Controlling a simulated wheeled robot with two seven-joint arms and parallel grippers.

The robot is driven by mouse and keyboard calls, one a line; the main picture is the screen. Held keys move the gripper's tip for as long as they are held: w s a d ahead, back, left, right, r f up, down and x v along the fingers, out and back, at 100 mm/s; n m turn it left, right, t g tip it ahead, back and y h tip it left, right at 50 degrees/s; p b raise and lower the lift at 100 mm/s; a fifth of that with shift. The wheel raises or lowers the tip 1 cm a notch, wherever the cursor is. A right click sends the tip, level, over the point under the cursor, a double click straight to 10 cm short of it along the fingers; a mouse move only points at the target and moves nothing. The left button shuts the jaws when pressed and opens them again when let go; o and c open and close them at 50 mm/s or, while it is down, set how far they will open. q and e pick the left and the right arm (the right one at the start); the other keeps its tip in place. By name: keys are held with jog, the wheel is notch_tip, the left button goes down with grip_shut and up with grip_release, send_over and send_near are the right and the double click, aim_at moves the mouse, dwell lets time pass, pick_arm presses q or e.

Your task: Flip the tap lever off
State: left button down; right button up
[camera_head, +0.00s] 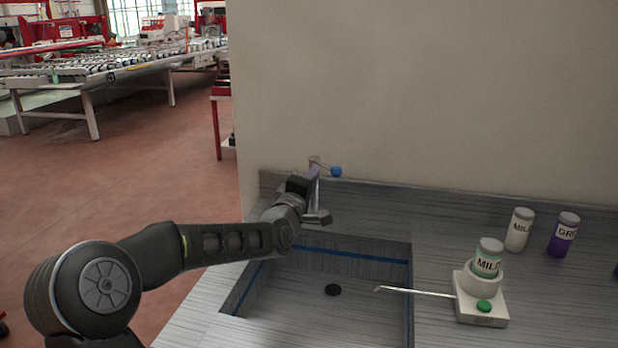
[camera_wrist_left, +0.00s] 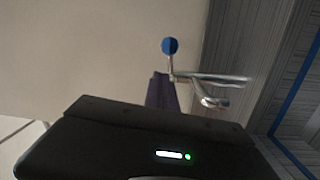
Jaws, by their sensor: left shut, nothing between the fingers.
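The tap lever ends in a blue ball (camera_head: 336,171) and stands against the wall behind the sink. In the left wrist view the blue ball (camera_wrist_left: 170,46) sits on a thin metal stem, with the silver tap (camera_wrist_left: 215,101) to the lower right. My left gripper (camera_head: 314,173) is shut and empty, at the back edge of the sink beside the lever. In the left wrist view its dark fingers (camera_wrist_left: 160,88) point toward the lever's stem; I cannot tell whether they touch it. In the head view my gripper hides most of the tap. My right gripper is not in view.
The sink basin (camera_head: 350,262) lies below my arm. At right stand a white dispenser (camera_head: 483,318) with a long spout over the basin, a green button and a jar, plus a white jar (camera_head: 519,230) and a purple jar (camera_head: 563,235). The wall closes the back.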

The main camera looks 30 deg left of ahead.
pick_arm(q)
jog(key=s+d+b, duration=0.1)
jog(key=s+d, duration=0.3)
jog(key=shift+s+d+f, duration=0.15)
jog(key=shift+s+d, duration=0.15)
jog(key=shift+d, duration=0.05)
dwell(0.3)
